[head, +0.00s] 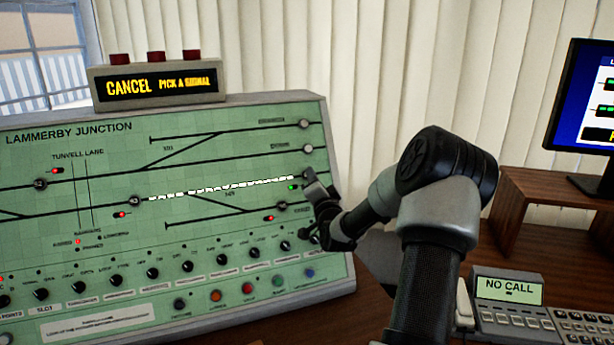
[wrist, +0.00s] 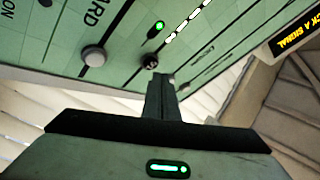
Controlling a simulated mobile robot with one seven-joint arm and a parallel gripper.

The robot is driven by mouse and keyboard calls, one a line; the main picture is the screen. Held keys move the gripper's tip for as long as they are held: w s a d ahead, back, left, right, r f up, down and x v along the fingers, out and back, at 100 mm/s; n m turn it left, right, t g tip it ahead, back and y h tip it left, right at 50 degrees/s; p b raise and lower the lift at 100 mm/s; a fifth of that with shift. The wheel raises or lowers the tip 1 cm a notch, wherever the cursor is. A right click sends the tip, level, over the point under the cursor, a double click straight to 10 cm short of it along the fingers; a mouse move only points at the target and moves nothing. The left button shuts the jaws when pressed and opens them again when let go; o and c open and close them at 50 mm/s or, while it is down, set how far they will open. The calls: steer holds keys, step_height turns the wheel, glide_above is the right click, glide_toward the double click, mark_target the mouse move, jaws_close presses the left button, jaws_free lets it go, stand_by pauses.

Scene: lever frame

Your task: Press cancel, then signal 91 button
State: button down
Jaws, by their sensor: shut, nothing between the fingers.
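The green Lammerby Junction panel (head: 90,215) carries track lines, round grey buttons and indicator lights. The display (head: 158,84) above it reads "CANCEL PICK A SIGNAL". A row of coloured buttons runs along its lower edge, including a red button (head: 248,288); their labels are too small to read. I cannot make out a 91 label. My gripper (head: 311,180) is shut and empty at the panel's right side. In the wrist view its tips (wrist: 160,77) are close to a dark round button (wrist: 150,62); I cannot tell whether they touch. A grey button (wrist: 93,56) lies left of it.
A white lit track stretch (head: 220,188) crosses the panel, with a green light (head: 292,187) at its right end. A row of dark knobs (head: 187,266) sits below. A phone unit (head: 510,290) reading "NO CALL" and a monitor (head: 585,105) stand right.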

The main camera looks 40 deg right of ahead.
steer(key=shift+w+f, duration=0.1)
steer(key=shift+w+f+b, duration=0.15)
steer(key=shift+w+b, duration=0.15)
steer(key=shift+b, duration=0.3)
steer(key=shift+w+d+f+b, duration=0.2)
steer(key=shift+w+b, duration=0.2)
steer(key=shift+b, duration=0.05)
stand_by(0.4)
stand_by(0.4)
steer(key=shift+s+a+r, duration=0.25)
steer(key=shift+s+r, duration=0.2)
steer(key=shift+s, duration=0.35)
steer(key=s, duration=0.1)
steer(key=s+r, duration=0.1)
steer(key=s+a+r+p, duration=0.1)
steer(key=s, duration=0.1)
steer(key=shift+s+r, duration=0.1)
steer(key=shift+r, duration=0.1)
stand_by(0.5)
